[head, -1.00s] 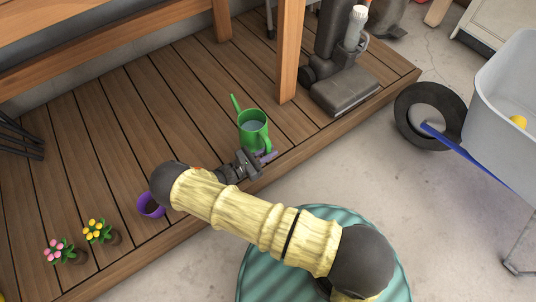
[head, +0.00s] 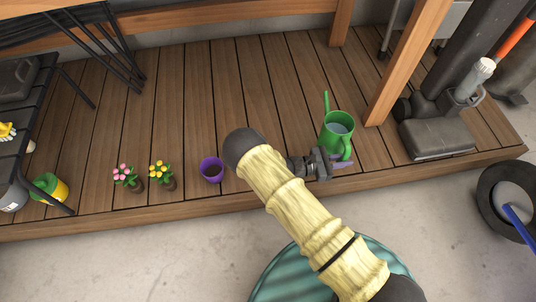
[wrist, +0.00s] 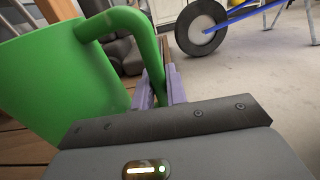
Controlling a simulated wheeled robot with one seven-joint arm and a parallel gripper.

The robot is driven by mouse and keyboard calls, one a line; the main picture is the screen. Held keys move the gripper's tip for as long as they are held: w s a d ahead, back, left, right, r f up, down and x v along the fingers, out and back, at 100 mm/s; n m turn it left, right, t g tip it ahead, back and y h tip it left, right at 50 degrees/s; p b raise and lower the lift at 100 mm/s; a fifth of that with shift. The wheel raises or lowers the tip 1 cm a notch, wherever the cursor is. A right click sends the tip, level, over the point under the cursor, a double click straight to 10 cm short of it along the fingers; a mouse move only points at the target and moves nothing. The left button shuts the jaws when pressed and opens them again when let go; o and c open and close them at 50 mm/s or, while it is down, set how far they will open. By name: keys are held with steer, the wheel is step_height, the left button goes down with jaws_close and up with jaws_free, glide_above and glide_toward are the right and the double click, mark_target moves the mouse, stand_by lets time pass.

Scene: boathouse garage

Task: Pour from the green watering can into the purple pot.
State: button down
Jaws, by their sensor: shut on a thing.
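The green watering can (head: 335,138) is upright at the deck's front, its spout pointing to the back and pale liquid visible inside. In the wrist view the can (wrist: 50,85) fills the left side. My gripper (head: 338,161) has its purple fingers (wrist: 162,92) closed around the can's handle. I cannot tell whether the can's base touches the planks. The purple pot (head: 211,171) stands upright on the deck to the left of the can, beside my arm, with something dark inside. The gap between pot and can is partly covered by my wrist.
Two small potted flowers, pink (head: 124,176) and yellow (head: 161,172), stand left of the pot. A wooden post (head: 402,65) and a vacuum cleaner (head: 438,138) are right of the can. A dark rack (head: 45,125) is at far left. The deck behind the pot is clear.

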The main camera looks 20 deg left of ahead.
steer(key=w+d+r+n+t+y+p, duration=0.2)
steer(key=d+r+y+p, duration=0.1)
steer(key=r, duration=0.5)
steer(key=w+d+r+n+t+y+p, duration=0.2)
steer(key=d+r, duration=0.3)
steer(key=r, duration=0.3)
steer(key=w+d+r+n+t+y+p, duration=0.3)
steer(key=d+r+y+p, duration=0.1)
steer(key=r, duration=0.5)
steer(key=shift+w+d+n+y+p, duration=0.2)
steer(key=shift+w+n+y+p, duration=0.05)
steer(key=shift+n+y+p, duration=0.15)
